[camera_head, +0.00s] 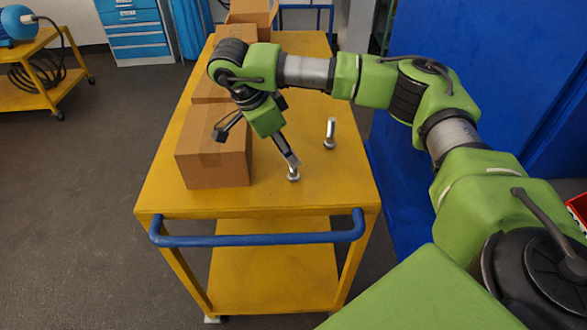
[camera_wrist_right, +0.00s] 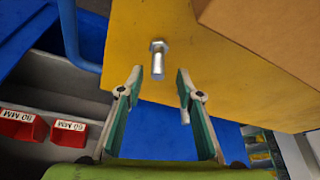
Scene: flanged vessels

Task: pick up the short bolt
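The short bolt (camera_head: 293,175) stands upright on its head on the yellow cart top, near the cart's front edge. A longer bolt (camera_head: 330,134) stands upright farther back and to the right. My right gripper (camera_head: 289,160) points down at the short bolt, its fingertips just above or beside it. In the wrist view the right gripper (camera_wrist_right: 159,77) is open, with one finger on each side of a bolt (camera_wrist_right: 158,60), which looks like the short one. A gap shows between the bolt and both fingers. My left gripper is not in view.
A cardboard box (camera_head: 212,160) stands on the yellow cart (camera_head: 260,202), close to the left of my right gripper, with more boxes behind it. A blue handle (camera_head: 258,240) runs along the cart's front. A blue panel (camera_head: 500,70) stands to the right.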

